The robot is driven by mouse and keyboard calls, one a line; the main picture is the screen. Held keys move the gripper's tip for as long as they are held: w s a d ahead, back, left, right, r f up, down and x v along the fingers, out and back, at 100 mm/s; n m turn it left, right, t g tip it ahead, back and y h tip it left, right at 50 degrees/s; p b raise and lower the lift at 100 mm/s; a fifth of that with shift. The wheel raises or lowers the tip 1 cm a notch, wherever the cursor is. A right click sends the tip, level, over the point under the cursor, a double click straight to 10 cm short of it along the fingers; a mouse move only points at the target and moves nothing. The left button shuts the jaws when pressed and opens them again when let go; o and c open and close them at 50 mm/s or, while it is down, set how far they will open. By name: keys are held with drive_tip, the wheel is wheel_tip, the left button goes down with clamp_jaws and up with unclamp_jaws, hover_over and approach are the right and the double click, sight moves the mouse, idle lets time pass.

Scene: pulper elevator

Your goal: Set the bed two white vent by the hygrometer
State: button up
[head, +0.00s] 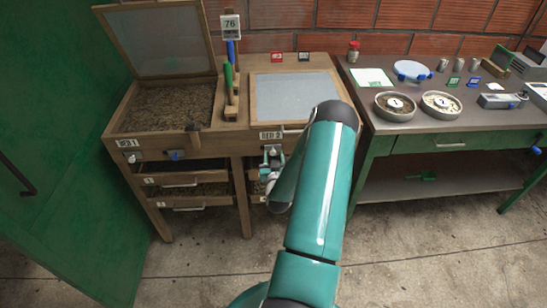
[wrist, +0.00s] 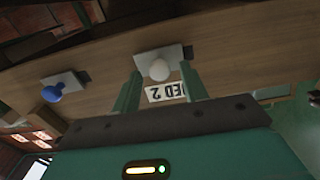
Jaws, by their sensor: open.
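The bed two white vent knob (wrist: 160,70) sits on a pale slotted plate on the wooden front, close to the BED 2 label (wrist: 167,92), which appears upside down in the wrist view. My gripper (wrist: 159,82) is open, its two green fingers on either side of the white knob; I cannot tell whether they touch it. In the head view my gripper (head: 270,155) is at the front below the BED 2 label (head: 270,135). The hygrometer (head: 231,27), reading 76, stands at the back between the beds. A blue knob (wrist: 57,91) is beside the white one in the wrist view.
Bed one (head: 168,103) has its lid raised, with its own white knob (head: 131,158) and blue knob (head: 176,155). Bed two's screened lid (head: 290,95) is closed. Drawers (head: 195,190) sit below. A bench (head: 450,120) with dishes stands right. A green door (head: 60,120) is left.

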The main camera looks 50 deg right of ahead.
sight(265, 148)
clamp_jaws()
drive_tip(key=shift+w+a, duration=1)
drive_tip(key=shift+w, duration=0.15)
unclamp_jaws()
drive_tip(key=shift+a, duration=0.1)
drive_tip(key=v, duration=1.3)
drive_tip(key=shift+s+a, duration=0.2)
drive_tip(key=shift+s, duration=0.15)
